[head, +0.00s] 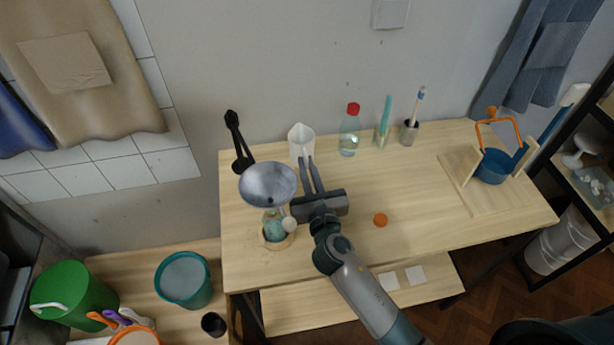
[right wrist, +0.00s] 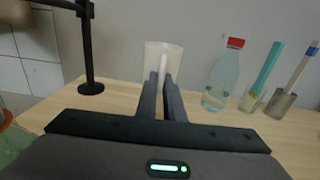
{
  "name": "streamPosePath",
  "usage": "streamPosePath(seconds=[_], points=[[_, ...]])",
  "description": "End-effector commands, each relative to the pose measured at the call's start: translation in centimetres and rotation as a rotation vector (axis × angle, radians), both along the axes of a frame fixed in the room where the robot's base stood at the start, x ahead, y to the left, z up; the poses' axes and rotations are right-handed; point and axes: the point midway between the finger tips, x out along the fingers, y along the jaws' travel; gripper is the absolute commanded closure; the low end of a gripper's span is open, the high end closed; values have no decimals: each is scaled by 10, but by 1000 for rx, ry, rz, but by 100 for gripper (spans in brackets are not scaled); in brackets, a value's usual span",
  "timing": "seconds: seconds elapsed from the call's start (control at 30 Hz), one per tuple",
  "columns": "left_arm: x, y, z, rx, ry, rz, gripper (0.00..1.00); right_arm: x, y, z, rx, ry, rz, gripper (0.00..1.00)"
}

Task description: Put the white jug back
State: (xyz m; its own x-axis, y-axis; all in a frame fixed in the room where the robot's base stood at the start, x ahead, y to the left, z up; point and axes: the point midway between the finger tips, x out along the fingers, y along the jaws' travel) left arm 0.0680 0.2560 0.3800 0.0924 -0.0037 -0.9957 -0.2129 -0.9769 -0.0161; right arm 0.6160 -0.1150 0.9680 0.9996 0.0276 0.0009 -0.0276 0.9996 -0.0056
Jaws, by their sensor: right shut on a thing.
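The white jug (head: 301,139) stands upright at the back of the wooden table, near the wall. It also shows in the right wrist view (right wrist: 163,57), straight ahead between the fingers, with its handle toward me. My right gripper (head: 306,162) reaches in from the front and is shut on the jug's handle. The fingers hide the lower part of the jug, so I cannot tell whether its base touches the table. My left gripper is not in view.
A clear bottle with a red cap (head: 349,132) stands right of the jug. A metal funnel (head: 268,183) on a stand is close left of my gripper, with a black stand (head: 238,145) behind. The table's middle right is clear.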

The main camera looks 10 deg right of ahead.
Motion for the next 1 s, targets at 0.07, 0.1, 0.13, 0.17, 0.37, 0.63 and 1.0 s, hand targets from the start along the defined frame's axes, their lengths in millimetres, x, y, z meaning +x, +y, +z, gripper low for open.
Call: streamPosePath(seconds=[0.07,0.1,0.13,0.17,0.37,0.63,1.0], points=[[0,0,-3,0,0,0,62,0,0,-8,2,2,-2,100],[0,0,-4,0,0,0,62,0,0,-13,2,3,-2,100],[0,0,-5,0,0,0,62,0,0,-17,2,4,-1,100],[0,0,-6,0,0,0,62,-1,0,-21,1,5,-1,100],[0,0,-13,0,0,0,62,0,0,-38,1,2,0,100],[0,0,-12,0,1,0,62,0,0,-38,1,2,1,100],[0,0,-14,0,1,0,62,0,0,-42,1,2,1,73]])
